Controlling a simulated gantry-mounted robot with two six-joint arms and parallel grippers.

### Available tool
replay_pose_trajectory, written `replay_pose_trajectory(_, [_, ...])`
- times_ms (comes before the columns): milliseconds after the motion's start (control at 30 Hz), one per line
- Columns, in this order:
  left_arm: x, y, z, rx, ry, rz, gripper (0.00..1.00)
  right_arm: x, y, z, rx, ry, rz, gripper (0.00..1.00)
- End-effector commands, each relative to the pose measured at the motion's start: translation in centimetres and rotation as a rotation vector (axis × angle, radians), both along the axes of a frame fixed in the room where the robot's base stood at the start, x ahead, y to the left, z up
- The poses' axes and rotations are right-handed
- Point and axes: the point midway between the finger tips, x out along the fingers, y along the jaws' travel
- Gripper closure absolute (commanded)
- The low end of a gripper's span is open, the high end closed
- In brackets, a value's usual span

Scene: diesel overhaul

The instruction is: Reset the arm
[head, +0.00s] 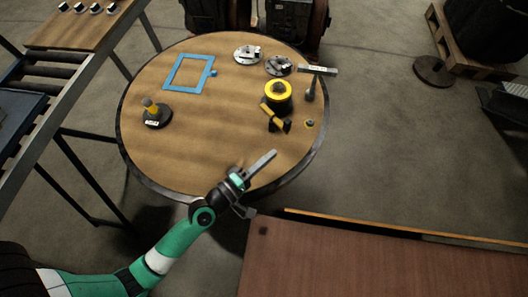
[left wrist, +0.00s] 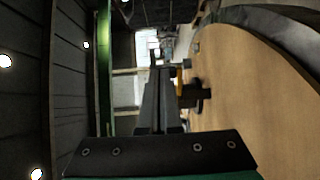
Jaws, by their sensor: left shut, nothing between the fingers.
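My left gripper (head: 262,163) reaches in from the lower left in the head view, over the near edge of the round wooden table (head: 205,125). Its fingers are shut together with nothing between them. In the left wrist view the shut fingers (left wrist: 160,100) point away from the camera, with the table top (left wrist: 250,90) on the right side. The gripper appears apart from all the objects on the table. My right arm and gripper do not show in either view.
A brown bench (head: 370,262) stands at lower right.

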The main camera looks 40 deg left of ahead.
Motion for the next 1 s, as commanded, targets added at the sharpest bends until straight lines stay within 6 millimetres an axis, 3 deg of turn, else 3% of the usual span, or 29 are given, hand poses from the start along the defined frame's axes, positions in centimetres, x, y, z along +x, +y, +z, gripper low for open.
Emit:
replay_pose_trajectory(67, [-1.7,-1.6,0.8,0.0,0.005,-0.008,1.0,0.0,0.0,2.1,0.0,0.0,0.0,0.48])
replay_pose_trajectory(200, [-3.5,-3.1,0.7,0.0,0.002,-0.006,1.0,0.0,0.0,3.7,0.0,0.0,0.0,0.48])
replay_pose_trajectory(400, [-4.5,-3.7,0.3,0.001,-0.001,-0.001,1.0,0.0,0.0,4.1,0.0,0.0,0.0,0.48])
replay_pose_trajectory(767, [-4.5,-3.6,0.3,0.001,-0.003,0.003,1.0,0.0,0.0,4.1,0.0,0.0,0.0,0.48])
replay_pose_trajectory(867, [-3.4,-3.5,1.7,-0.004,-0.032,0.01,1.0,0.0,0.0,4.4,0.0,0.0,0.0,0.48])
replay_pose_trajectory(967, [-0.6,-3.4,5.9,-0.019,-0.122,0.023,1.0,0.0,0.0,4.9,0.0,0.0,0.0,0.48])
replay_pose_trajectory(1000, [0.8,-3.4,8.4,-0.027,-0.177,0.029,1.0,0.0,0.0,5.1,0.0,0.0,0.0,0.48])
